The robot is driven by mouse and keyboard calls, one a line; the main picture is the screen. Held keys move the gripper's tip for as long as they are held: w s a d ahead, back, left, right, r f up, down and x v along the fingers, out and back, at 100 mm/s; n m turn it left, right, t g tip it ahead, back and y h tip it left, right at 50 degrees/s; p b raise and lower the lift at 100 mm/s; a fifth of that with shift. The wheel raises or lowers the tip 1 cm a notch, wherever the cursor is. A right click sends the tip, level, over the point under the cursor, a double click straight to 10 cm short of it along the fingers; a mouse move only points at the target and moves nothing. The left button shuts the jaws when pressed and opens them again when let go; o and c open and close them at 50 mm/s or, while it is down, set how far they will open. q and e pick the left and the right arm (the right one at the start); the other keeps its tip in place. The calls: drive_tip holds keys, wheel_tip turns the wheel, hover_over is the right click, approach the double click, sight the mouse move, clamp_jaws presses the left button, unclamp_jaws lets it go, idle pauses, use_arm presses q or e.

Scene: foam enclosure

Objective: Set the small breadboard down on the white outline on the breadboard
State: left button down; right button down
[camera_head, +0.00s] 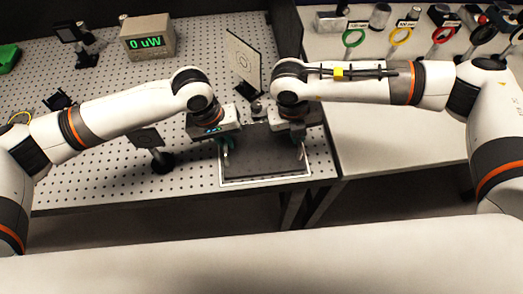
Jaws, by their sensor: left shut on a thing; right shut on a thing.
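The small breadboard (262,161) is a dark flat plate near the front right corner of the large perforated breadboard (95,183). The white outline (262,182) shows along the plate's front and sides; its back part is hidden by my grippers. My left gripper (225,147) is shut on the plate's left side, and my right gripper (302,147) is shut on its right side. The plate looks level and roughly within the outline. I cannot tell whether it touches the surface or is held slightly above it.
A power meter (147,36) reading "0 uW" stands at the back. An upright target card (243,61) is behind my grippers. A dark post mount (158,158) stands left of the plate.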

use_arm(q)
drive_tip(key=shift+f, duration=0.35)
use_arm(e)
drive_tip(key=shift+f, duration=0.35)
use_arm(q)
drive_tip(key=c, duration=1.5)
unclamp_jaws()
use_arm(e)
drive_tip(key=c, duration=1.5)
unclamp_jaws()
use_arm(q)
drive_tip(key=shift+r, duration=0.1)
drive_tip(key=shift+r, duration=0.1)
use_arm(e)
drive_tip(key=shift+r, duration=0.3)
use_arm(q)
wheel_tip(320, 180, up, 12)
drive_tip(key=a, duration=0.2)
drive_tip(key=shift+a+f, duration=0.2)
drive_tip(key=shift+f, duration=0.05)
use_arm(e)
wheel_tip(320, 180, up, 11)
drive_tip(key=a, duration=0.2)
drive_tip(key=shift+a+r, duration=0.15)
use_arm(q)
drive_tip(key=shift+s, duration=0.15)
use_arm(e)
drive_tip(key=shift+s, duration=0.15)
